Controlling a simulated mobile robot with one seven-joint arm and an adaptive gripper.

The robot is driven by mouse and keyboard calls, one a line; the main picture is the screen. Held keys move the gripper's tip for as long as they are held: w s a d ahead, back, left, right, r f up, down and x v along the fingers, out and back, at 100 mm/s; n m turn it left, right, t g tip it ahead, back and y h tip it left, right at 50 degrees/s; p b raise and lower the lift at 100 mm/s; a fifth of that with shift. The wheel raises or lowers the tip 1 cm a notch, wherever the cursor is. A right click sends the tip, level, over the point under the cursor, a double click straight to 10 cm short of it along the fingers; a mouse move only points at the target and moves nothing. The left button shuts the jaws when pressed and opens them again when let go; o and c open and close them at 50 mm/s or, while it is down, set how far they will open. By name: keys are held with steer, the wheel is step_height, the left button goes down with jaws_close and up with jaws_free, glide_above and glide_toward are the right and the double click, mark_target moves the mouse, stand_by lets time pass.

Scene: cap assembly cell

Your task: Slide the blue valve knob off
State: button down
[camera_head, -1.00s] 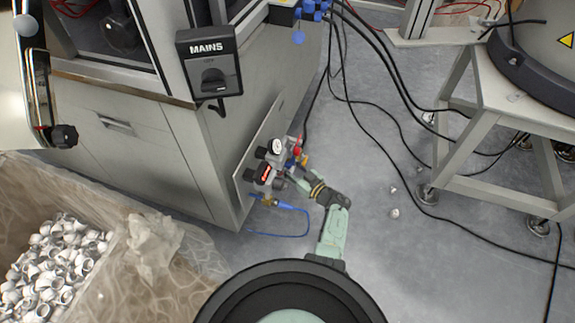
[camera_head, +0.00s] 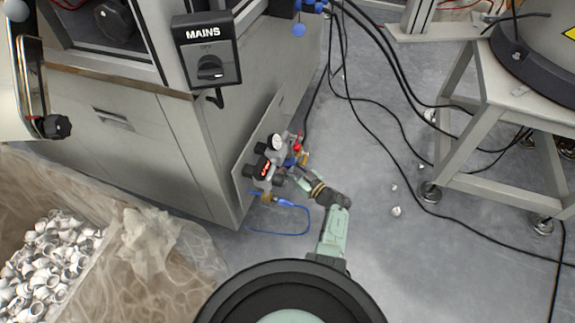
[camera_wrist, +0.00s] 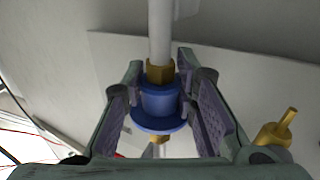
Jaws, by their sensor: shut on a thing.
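The blue valve knob (camera_wrist: 160,103) is a flanged blue part in the middle of the wrist view, with a brass nut and a pale pipe above it and brass below. My gripper (camera_wrist: 162,80) has one finger on each side of it and is shut on it. In the head view my gripper (camera_head: 299,174) is at the valve assembly (camera_head: 272,162) low on the cabinet's side panel. The knob (camera_head: 290,162) is small there and partly hidden. I cannot tell whether it has shifted along its stem.
A brass fitting (camera_wrist: 278,132) stands right of the fingers. A round gauge (camera_head: 275,142) and a blue hose (camera_head: 290,232) are close by. The cabinet (camera_head: 150,150) is to the left, a bin of white parts (camera_head: 110,262) lower left. Black cables cross the floor to the right.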

steer(key=c, duration=1.2)
jaws_free()
steer(key=shift+f, duration=0.2)
steer(key=shift+c, duration=0.2)
steer(key=shift+r, duration=0.1)
